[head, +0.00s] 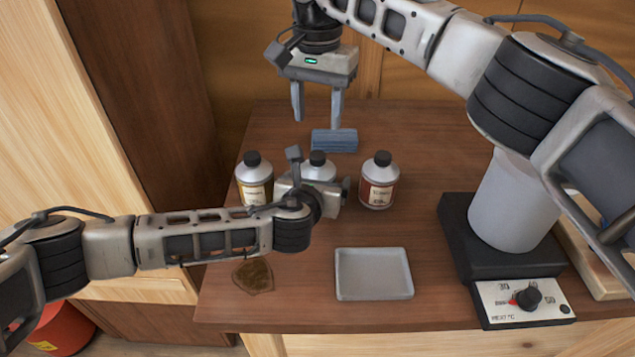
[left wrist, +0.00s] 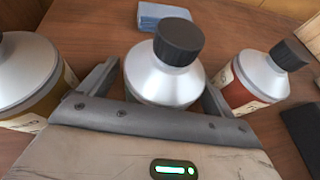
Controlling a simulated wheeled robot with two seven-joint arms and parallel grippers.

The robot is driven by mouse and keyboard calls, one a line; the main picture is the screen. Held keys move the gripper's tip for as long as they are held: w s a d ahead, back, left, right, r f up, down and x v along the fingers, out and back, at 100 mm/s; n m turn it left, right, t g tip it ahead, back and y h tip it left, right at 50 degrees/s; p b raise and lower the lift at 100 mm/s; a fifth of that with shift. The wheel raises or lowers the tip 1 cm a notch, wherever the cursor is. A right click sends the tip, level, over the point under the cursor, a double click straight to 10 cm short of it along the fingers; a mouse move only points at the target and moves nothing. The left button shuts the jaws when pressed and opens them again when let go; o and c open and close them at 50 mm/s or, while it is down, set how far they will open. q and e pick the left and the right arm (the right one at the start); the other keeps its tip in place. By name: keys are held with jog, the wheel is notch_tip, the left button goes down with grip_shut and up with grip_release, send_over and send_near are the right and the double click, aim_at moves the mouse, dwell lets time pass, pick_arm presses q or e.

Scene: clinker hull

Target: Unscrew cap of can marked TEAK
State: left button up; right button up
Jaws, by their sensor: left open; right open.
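Three silver-shouldered cans with black caps stand upright in a row on the bench. The left can (head: 254,185) has a yellowish label and the right can (head: 379,185) a dark red one. The middle can (head: 318,170) is largely hidden behind my left gripper (head: 335,190) in the head view. I cannot read TEAK on any label. In the left wrist view the middle can (left wrist: 160,85) and its black cap (left wrist: 179,40) stand between the spread fingers of my open left gripper. My right gripper (head: 317,118) is open and empty, fingers pointing down, behind the row.
A blue block (head: 334,141) lies behind the cans. A pale empty tray (head: 373,270) and a brown patch (head: 253,277) lie in front. A heater (head: 525,300) with a dial bears a white pot (head: 512,205) at the right. A red container (head: 62,332) stands at lower left.

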pick_arm(q)
jog(key=shift+w+f, duration=0.1)
jog(key=shift+w, duration=0.15)
